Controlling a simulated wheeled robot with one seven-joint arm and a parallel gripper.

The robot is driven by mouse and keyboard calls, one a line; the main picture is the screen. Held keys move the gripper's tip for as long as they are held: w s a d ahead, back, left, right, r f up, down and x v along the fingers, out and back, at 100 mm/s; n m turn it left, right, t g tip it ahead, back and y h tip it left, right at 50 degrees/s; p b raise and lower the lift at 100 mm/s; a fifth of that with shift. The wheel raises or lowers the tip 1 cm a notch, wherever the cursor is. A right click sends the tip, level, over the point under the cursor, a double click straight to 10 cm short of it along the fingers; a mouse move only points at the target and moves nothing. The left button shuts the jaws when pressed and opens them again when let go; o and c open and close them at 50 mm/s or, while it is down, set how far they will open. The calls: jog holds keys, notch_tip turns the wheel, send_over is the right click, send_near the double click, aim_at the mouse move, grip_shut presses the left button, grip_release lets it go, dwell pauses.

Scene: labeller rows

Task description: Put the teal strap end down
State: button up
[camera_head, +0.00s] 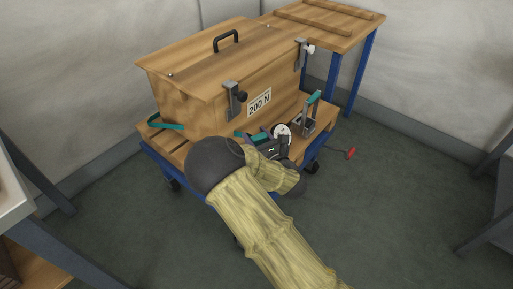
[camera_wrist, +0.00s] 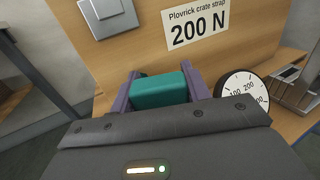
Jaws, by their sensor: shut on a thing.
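My gripper (camera_wrist: 161,86) is shut on the teal strap end (camera_wrist: 160,92), which sits between its two purple fingers in the wrist view. They are in front of the wooden crate (camera_wrist: 150,40), below its label. In the head view a bit of teal (camera_head: 240,134) shows by my gripper, and my arm hides most of the area around it. Whether the strap end touches the wood below cannot be told. Another part of teal strap (camera_head: 166,123) loops out at the crate's left end.
The crate stands on a blue-framed wheeled cart (camera_head: 160,149). A round dial (camera_head: 283,131) and a metal tensioner with a teal handle (camera_head: 313,97) are right of my gripper. Metal latches (camera_head: 232,98) hang on the crate front.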

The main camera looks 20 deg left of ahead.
notch_tip(320, 180, down, 5)
jog(key=shift+r+b, duration=0.1)
jog(key=shift+b, duration=0.95)
jog(key=shift+f, duration=0.35)
jog(key=o, duration=1.1)
jog(key=shift+r, duration=0.1)
